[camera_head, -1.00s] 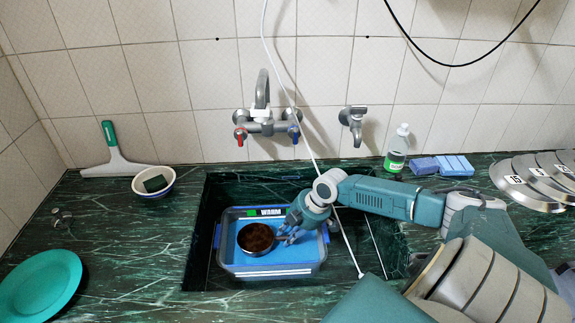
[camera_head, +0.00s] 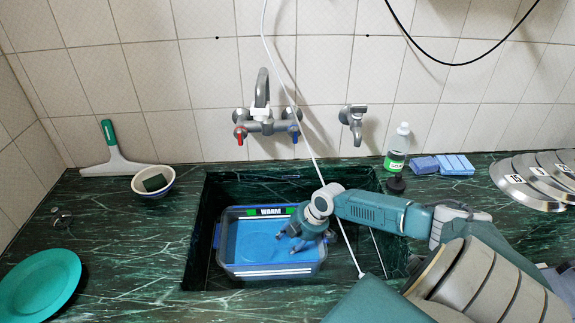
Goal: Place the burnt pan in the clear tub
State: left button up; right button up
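The tub (camera_head: 322,268) sits in the sink, with a green and black "WARM" label on its back rim and blue contents inside. No burnt pan is visible in this view; a faint round outline shows in the blue, and I cannot tell whether the pan lies under it. My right gripper (camera_head: 291,238) hangs over the right part of the tub, tilted down and left. Its fingers look spread, with nothing seen between them. My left gripper is not in view.
A green-labelled bottle (camera_head: 397,150), blue sponges (camera_head: 455,164) and metal lids (camera_head: 525,182) are at the right. A bowl (camera_head: 153,187) and teal plate (camera_head: 38,285) are at the left.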

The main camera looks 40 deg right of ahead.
jog(key=p+v, duration=0.1)
jog(key=v, duration=1.1)
jog(key=shift+r, duration=0.15)
dwell(0.3)
